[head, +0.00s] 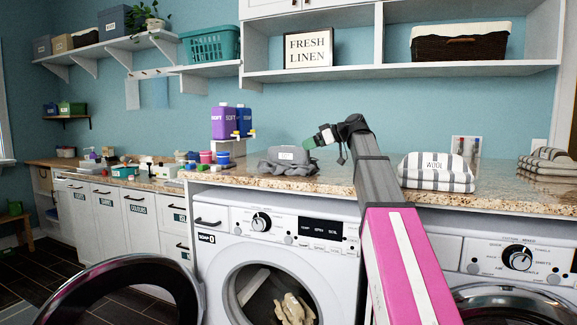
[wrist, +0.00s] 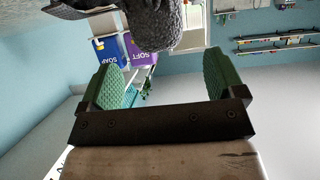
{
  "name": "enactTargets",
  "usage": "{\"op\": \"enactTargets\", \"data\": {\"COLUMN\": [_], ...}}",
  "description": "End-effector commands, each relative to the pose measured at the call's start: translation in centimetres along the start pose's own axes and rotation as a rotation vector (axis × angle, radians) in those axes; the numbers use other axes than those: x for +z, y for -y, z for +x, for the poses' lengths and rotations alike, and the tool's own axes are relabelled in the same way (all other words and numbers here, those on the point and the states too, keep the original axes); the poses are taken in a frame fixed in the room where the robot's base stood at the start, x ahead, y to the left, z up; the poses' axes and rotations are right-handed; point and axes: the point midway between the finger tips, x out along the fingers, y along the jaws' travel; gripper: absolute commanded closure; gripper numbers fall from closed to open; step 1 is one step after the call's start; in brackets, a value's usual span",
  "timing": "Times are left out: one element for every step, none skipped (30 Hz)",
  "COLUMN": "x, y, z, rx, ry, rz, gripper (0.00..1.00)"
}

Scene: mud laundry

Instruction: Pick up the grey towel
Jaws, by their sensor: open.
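The grey towel (head: 272,165) lies crumpled on the granite counter, above the left washing machine, with a light label on top. In the head view my gripper (head: 310,142) is just right of the towel and a little higher, with a green finger showing. In the wrist view the two green fingers of my gripper (wrist: 162,62) are wide apart with nothing between them. Dark grey fabric (wrist: 158,22), which looks like the towel, shows at the top of that view, beyond the fingertips. I see no contact between fingers and towel.
Purple and blue bottles (head: 223,122) and small tubs (head: 206,157) stand left of the towel. Shelves (head: 400,70) hang above. An open washer door (head: 110,290) is at lower left.

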Motion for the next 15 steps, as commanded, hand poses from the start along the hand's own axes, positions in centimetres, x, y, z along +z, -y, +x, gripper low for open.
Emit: {"op": "enactTargets", "data": {"x": [0.0, 0.0, 0.1, 0.1, 0.1, 0.1, 0.1, 0.1, 0.1, 0.1, 0.2, 0.2, 0.2, 0.2, 0.2], "y": [0.0, 0.0, 0.0, 0.0, 0.0, 0.0, 0.0, 0.0, 0.0, 0.0, 0.0, 0.0, 0.0, 0.0, 0.0], "z": [0.3, 0.4, 0.6, 0.8, 1.1, 1.5, 1.9, 2.3, 2.9, 3.4, 3.8, 4.4, 4.7, 5.0, 5.3], "rx": [0.0, 0.0, 0.0, 0.0, -0.001, -0.001, -0.001, -0.001, -0.002, -0.002, -0.002, -0.001, -0.001, 0.0, 0.0], "ry": [0.0, 0.0, 0.0, 0.0, 0.0, 0.0, 0.0, -0.001, 0.0, 0.0, 0.0, 0.0, 0.0, 0.0, 0.0], "rz": [0.0, 0.0, 0.0, 0.0, 0.0, 0.0, 0.0, 0.0, 0.0, 0.0, 0.0, 0.0, 0.0, 0.0, 0.0], "gripper": [0.12, 0.12, 0.12, 0.12, 0.12, 0.12, 0.12, 0.12, 0.12, 0.12, 0.12, 0.12, 0.12, 0.12, 0.12]}}
